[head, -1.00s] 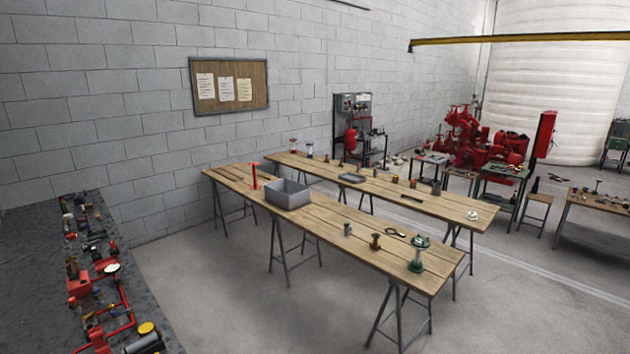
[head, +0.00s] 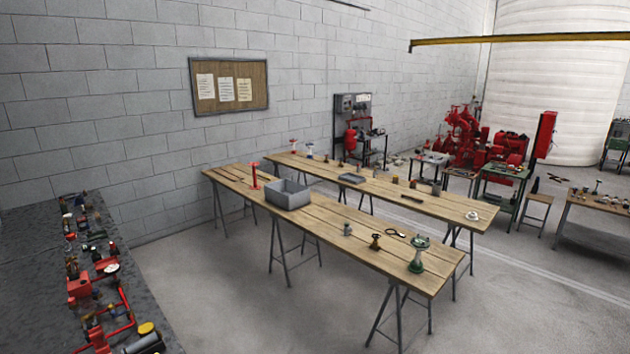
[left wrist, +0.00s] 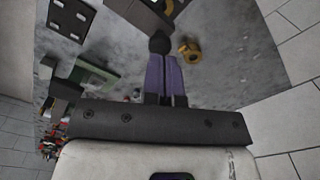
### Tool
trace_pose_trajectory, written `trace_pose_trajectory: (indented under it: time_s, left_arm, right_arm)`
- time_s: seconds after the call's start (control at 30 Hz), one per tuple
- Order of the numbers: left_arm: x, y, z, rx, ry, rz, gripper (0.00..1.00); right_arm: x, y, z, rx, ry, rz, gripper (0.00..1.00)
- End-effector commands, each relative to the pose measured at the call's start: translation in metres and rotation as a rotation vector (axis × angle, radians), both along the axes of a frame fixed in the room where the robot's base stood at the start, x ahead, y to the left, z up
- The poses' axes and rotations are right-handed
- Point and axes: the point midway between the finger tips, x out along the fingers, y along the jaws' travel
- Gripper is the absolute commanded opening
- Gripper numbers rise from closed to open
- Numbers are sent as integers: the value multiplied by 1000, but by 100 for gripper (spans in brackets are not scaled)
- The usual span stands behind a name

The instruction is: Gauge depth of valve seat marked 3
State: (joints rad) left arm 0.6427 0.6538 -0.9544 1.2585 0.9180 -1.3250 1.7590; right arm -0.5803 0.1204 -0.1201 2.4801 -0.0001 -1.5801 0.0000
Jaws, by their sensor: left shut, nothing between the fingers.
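No valve seat marked 3 can be made out; any marks are too small to read. No depth gauge can be identified either. Small fittings stand on the front wooden table (head: 330,222), among them a green valve-like part (head: 417,255) and a brass-coloured part (head: 375,242). My left gripper (left wrist: 162,58) shows in the left wrist view, its purple fingers closed together over a grey speckled surface (left wrist: 225,65). A dark rounded piece (left wrist: 159,42) shows just beyond the fingertips; contact is unclear. A brass-coloured ring (left wrist: 190,50) lies right of the tips. My right gripper is not in view.
A dark speckled bench (head: 40,290) at left carries many red, brass and black fittings. A grey bin (head: 287,198) sits on the front table. A second wooden table (head: 450,208) stands behind. Open floor (head: 230,300) lies between bench and tables.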

Motion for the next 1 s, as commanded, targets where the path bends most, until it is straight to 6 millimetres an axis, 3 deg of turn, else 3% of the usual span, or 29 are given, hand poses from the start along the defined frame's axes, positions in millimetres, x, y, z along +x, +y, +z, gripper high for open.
trace_pose_trajectory:
  time_s: [0.6,1.0]
  left_arm:
    - [0,0,-19,-1,0,1,0]
    - [0,0,-20,0,0,0,0]
  right_arm:
    - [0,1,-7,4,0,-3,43]
    - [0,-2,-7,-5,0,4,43]
